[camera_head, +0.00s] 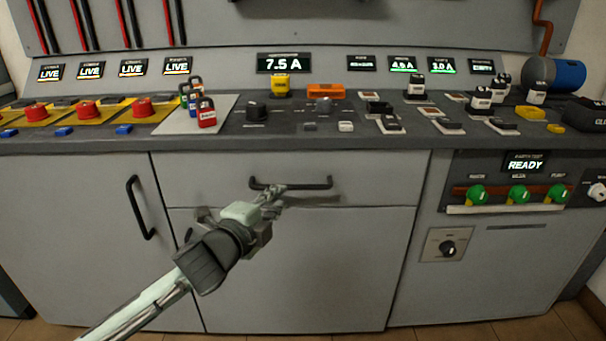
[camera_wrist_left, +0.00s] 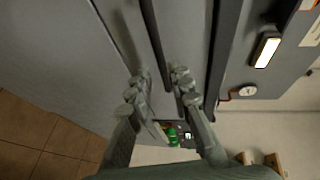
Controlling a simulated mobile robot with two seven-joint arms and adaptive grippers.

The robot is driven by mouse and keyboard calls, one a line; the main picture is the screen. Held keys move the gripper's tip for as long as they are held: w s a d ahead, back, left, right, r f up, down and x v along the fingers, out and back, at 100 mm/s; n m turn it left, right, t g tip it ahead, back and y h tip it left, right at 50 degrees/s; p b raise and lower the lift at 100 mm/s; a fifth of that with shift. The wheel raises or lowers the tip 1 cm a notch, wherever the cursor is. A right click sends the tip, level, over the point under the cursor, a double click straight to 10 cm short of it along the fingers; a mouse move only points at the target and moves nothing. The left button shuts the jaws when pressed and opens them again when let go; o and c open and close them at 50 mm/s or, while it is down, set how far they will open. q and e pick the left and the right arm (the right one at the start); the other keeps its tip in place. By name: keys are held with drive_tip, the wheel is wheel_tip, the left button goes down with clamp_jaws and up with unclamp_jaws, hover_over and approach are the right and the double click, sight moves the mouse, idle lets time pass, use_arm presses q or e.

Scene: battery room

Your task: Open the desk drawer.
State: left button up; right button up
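The desk drawer (camera_head: 380,190) is the wide grey front below the worktop, and it looks closed. Its black bar handle (camera_head: 310,184) runs across its upper part. My left gripper (camera_head: 271,192) is at the left part of this handle, reaching up from the lower left. In the left wrist view my left gripper (camera_wrist_left: 161,82) has its two fingers apart, with the dark handle bar (camera_wrist_left: 152,30) running towards the gap between them. I cannot tell whether a finger touches the bar. My right gripper is not in view.
A cabinet door (camera_head: 90,230) with an upright black handle (camera_head: 137,208) is at the left. A panel with green knobs (camera_head: 518,194) is at the right. The worktop (camera_head: 330,143) above the drawer holds padlocks, red buttons and switches. The floor in front looks clear.

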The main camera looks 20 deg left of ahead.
sight(290, 188)
use_arm(q)
drive_tip(key=shift+w+d, duration=0.1)
drive_tip(key=shift+w, duration=0.6)
drive_tip(key=shift+x, duration=3.1)
clamp_jaws()
